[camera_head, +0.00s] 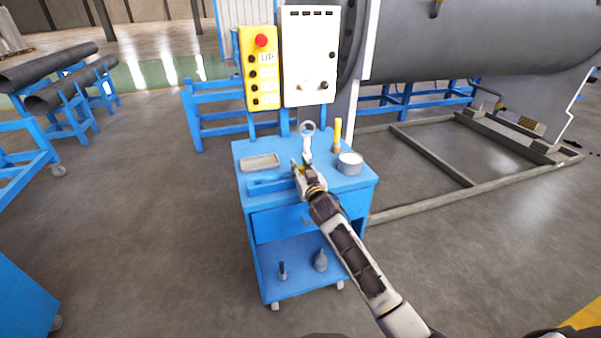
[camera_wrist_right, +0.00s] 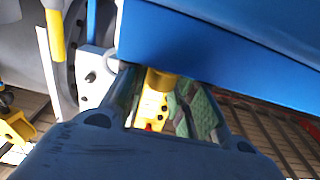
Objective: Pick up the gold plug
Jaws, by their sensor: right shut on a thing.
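My right gripper (camera_head: 300,166) is over the top of the blue cart (camera_head: 362,186), close to a blue block-like piece. It is shut on a small yellow-gold piece, which I take to be the gold plug (camera_wrist_right: 160,80), between the fingers in the right wrist view. The yellow button panel lies behind it there, so its outline is hard to separate. In the head view the plug is mostly hidden by the fingers. My left gripper is not in view.
The yellow button panel (camera_head: 261,82) and a white box (camera_head: 309,60) rise behind. Open floor lies left.

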